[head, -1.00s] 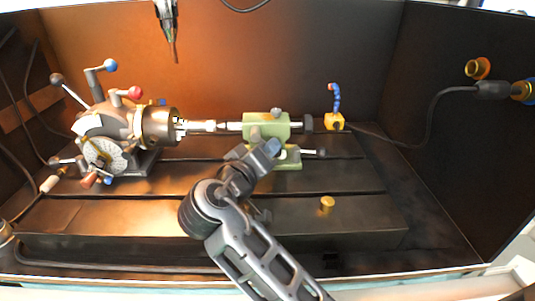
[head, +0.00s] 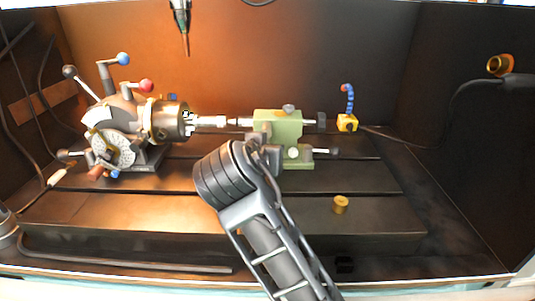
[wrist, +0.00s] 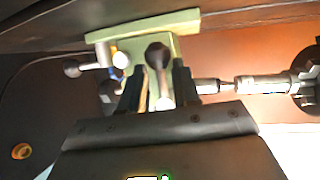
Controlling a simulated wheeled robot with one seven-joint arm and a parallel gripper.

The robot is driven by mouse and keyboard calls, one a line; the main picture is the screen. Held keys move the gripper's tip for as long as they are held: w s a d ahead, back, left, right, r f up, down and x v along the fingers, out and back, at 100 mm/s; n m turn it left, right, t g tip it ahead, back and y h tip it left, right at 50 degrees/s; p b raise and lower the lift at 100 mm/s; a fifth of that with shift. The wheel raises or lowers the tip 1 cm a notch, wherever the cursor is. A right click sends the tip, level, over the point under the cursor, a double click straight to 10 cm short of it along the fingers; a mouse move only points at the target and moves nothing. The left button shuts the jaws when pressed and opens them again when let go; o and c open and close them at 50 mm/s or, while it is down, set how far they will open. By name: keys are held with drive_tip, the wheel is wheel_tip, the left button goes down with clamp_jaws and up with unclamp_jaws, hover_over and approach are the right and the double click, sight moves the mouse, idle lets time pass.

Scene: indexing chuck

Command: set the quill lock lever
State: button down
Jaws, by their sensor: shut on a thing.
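The green tailstock (head: 277,124) stands on the slotted bed, in line with the chuck. In the wrist view the tailstock (wrist: 180,22) appears upside down, with its base at the top. The quill lock lever (wrist: 158,58), a pale stem with a dark ball end, lies between the two fingers of my gripper (wrist: 160,82), which is shut on it. The ball end shows just beyond the fingertips. In the head view my arm hides most of the gripper and this lever, in front of the tailstock's left side.
The indexing chuck (head: 168,121) with several ball-ended levers stands at left. A second ball-ended lever (head: 330,151) sticks out right of the tailstock base. A yellow block with a blue hose (head: 347,122) is behind.

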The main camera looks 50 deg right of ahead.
drive_tip(key=shift+w+a, duration=0.1)
idle(0.6)
drive_tip(key=c, duration=0.8)
unclamp_jaws()
drive_tip(key=shift+c, duration=0.2)
drive_tip(key=v, duration=0.7)
drive_tip(key=shift+s+a+r, duration=0.15)
drive_tip(key=shift+s+a, duration=0.1)
drive_tip(key=shift+a, duration=0.05)
